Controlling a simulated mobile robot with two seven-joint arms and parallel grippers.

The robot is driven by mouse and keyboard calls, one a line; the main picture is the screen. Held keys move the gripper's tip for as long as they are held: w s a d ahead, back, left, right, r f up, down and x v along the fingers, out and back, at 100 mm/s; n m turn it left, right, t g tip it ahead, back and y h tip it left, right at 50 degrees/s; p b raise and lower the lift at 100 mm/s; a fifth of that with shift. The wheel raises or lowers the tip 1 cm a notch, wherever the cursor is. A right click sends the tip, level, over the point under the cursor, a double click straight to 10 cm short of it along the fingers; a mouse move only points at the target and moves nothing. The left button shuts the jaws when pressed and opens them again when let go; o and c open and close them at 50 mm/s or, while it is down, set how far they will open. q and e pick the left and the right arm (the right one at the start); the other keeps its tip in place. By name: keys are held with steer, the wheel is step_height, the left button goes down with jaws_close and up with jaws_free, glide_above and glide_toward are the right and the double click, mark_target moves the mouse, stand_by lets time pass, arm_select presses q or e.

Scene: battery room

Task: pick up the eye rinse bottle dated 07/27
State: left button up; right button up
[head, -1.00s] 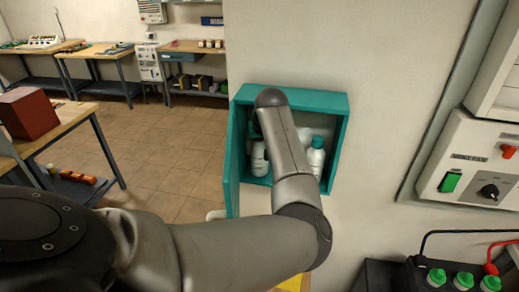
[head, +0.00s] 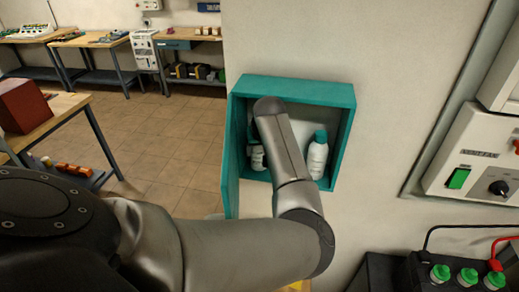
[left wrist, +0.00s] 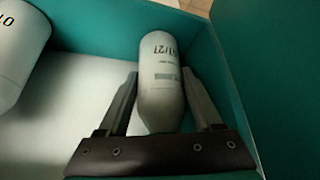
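Two white bottles stand in the open teal wall cabinet (head: 345,130). The left bottle (head: 257,159) is partly hidden by my left arm; the right bottle (head: 317,158) has a green cap. In the left wrist view, my left gripper (left wrist: 160,78) has its two fingers on either side of a white bottle (left wrist: 160,92). Its printed date ends in /27; the first figures are not clear. The fingers are close to its sides, apparently without clamping it. Another bottle (left wrist: 20,55) shows cut off at left with partial print. My wrist hides the left gripper in the head view.
The cabinet door (head: 231,165) stands open at its left side. A grey control box (head: 475,165) is on the wall at right, above a black unit with green caps (head: 467,277). Workbenches (head: 55,120) stand at left, with open floor between.

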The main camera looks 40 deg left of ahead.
arm_select(q)
steer(key=shift+f, duration=0.1)
jaws_close()
